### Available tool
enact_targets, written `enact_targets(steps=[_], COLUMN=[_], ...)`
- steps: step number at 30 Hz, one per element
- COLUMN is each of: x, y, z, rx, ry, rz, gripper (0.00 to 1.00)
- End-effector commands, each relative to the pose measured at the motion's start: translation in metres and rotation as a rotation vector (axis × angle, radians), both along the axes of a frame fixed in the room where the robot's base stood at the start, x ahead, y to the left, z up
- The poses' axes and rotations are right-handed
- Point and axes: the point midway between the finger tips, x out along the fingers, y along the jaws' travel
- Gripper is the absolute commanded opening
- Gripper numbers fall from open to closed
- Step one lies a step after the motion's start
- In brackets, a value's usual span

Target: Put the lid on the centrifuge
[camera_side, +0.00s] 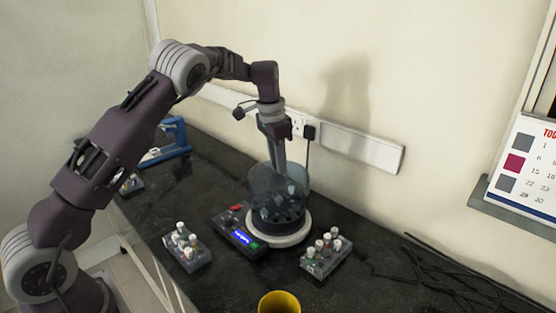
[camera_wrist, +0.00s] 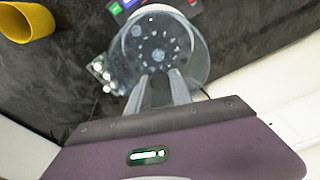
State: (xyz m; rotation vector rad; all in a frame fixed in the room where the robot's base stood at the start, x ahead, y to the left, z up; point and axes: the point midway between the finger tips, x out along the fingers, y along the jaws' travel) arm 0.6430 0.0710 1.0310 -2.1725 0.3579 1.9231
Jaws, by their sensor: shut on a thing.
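The centrifuge (camera_side: 290,238) stands on the dark bench, with a pale round base, a dark rotor bowl and a control panel (camera_side: 241,236) with a lit blue display. A clear, smoky lid (camera_side: 262,181) is at the top of the bowl; it also shows as a see-through round shape in the wrist view (camera_wrist: 196,62). My gripper (camera_side: 279,170) points down over the centrifuge and is shut on the lid. In the wrist view my two fingers (camera_wrist: 158,84) reach to the lid's near part. I cannot tell whether the lid's rim touches the centrifuge.
Tube racks with white-capped tubes stand left (camera_side: 187,250) and right (camera_side: 325,254) of the centrifuge. A yellow cup (camera_side: 280,302) is at the front. A blue frame-like object (camera_side: 168,142) is at the back left. Black cables (camera_side: 440,275) lie on the right. A wall socket strip (camera_side: 350,143) runs behind.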

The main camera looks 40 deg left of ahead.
Motion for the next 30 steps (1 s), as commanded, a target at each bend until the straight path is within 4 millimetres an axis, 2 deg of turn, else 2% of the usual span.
enact_targets(steps=[17,30], x=[0.000,0.000], y=[0.000,0.000], z=[-0.005,-0.018], rx=[0.000,-0.001], ry=[0.000,0.000], rz=[0.000,0.000], gripper=[0.00,0.00])
